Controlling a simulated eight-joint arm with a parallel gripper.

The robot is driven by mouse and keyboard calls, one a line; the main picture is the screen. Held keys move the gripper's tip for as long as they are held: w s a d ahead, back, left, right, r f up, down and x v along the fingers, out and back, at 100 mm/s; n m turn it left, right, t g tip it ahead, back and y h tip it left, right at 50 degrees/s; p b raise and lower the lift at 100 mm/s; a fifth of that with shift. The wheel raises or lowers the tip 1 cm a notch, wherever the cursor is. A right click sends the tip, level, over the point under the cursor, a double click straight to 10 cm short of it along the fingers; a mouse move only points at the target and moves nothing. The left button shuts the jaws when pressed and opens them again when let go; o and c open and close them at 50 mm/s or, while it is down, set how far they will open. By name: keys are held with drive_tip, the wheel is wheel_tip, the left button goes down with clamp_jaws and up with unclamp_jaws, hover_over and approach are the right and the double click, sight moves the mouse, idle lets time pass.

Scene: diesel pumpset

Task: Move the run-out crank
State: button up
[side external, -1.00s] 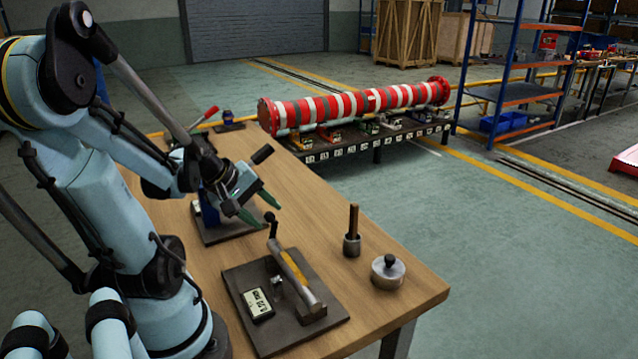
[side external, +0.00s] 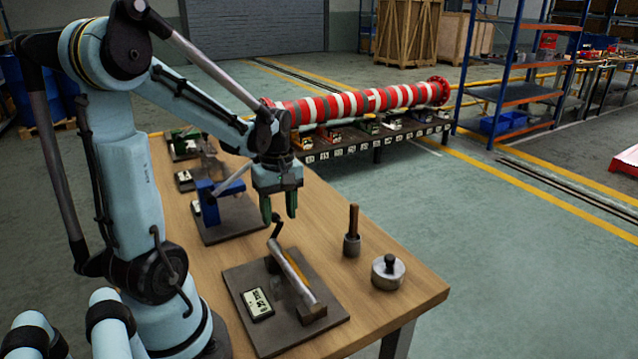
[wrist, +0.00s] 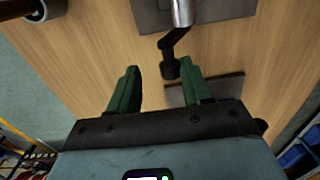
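The run-out crank (side external: 277,227) is a small black cranked handle at the far end of a silver cylinder (side external: 291,268) on a dark base plate (side external: 245,277). In the wrist view the crank (wrist: 172,45) extends from the cylinder's end, its round knob towards me. My gripper (side external: 279,207) points down just above the crank, with its two green fingers apart and nothing held. In the wrist view the knob appears between the fingers, closer to the right one. Whether a finger touches it I cannot tell.
A small digital display (side external: 257,303) sits on the same plate. A metal cup with a brown rod (side external: 352,235) and a round knobbed weight (side external: 388,271) stand to the right. A blue fixture (side external: 224,211) stands behind to the left.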

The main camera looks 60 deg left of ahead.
wheel_tip(320, 180, up, 12)
drive_tip(key=w+g, duration=0.1)
drive_tip(key=w, duration=0.1)
drive_tip(key=s+d+r+m+t, duration=0.1)
drive_tip(key=s+d+r+m, duration=1.1)
drive_tip(key=m, duration=0.6)
drive_tip(key=shift+d+r+t, duration=0.3)
drive_tip(key=shift+d+r, duration=0.55)
drive_tip(key=shift+d, duration=0.25)
drive_tip(key=shift+w, duration=0.1)
